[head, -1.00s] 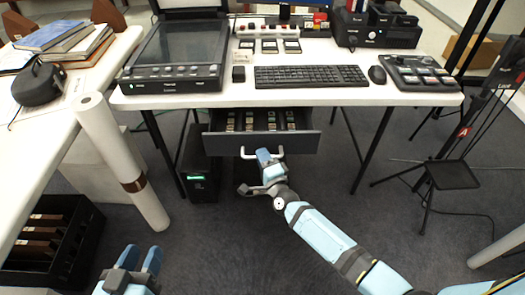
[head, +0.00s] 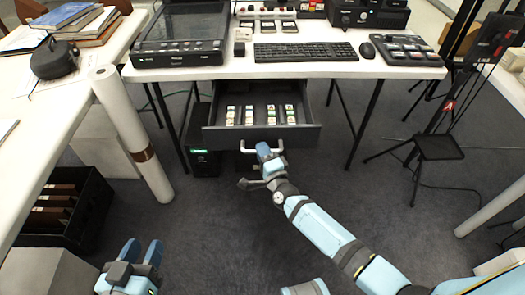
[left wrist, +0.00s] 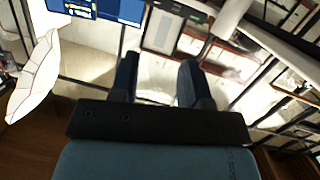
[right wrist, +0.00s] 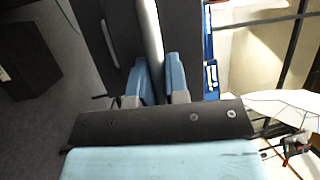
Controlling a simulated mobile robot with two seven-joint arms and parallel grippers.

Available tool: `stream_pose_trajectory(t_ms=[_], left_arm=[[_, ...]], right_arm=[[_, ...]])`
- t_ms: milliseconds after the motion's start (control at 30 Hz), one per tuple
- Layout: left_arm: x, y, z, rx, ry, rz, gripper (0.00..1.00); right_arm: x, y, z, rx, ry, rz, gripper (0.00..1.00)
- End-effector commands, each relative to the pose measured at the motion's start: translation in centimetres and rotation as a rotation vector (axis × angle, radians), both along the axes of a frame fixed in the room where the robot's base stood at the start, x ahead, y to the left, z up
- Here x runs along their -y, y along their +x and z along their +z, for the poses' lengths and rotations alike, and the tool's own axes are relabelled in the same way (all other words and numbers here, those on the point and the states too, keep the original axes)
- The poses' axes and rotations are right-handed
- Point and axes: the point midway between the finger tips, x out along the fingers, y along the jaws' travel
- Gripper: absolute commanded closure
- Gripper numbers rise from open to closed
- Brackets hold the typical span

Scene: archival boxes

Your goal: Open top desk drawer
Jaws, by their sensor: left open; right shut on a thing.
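The top desk drawer (head: 220,134) is pulled out under the white desk (head: 300,70), and its inside shows several small slides or cards in rows. Its pale bar handle (head: 246,149) is on the drawer front. My right gripper (head: 266,154) is at this handle. In the right wrist view the fingers of my right gripper (right wrist: 161,82) are closed on the pale handle bar (right wrist: 150,35). My left gripper (head: 140,252) is open and empty at the lower left of the head view, away from the desk. It also shows in the left wrist view (left wrist: 158,80).
A black computer tower (head: 201,150) stands left of the drawer. A rolled white tube (head: 130,130) leans by the left table. A black crate (head: 85,215) sits on the floor, and a tripod stand (head: 438,147) is at right. Floor before the drawer is clear.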

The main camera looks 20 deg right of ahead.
Motion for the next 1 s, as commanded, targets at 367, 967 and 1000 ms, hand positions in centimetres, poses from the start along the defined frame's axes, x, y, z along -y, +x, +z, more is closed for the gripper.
stream_pose_trajectory(t_ms=[367, 967, 1000], left_arm=[[0.0, 0.0, 0.0, 0.001, -0.001, 0.0, 0.57], [-1.7, -1.4, -3.1, -0.164, 0.085, 0.029, 0.57], [-2.1, -1.8, -3.8, -0.201, 0.105, 0.034, 0.57]], right_arm=[[0.0, 0.0, 0.0, 0.0, 0.0, 0.0, 0.67], [0.0, 0.0, 2.8, 0.001, 0.0, 0.0, 0.61], [0.0, 0.0, 3.3, 0.001, 0.0, 0.0, 0.61]])
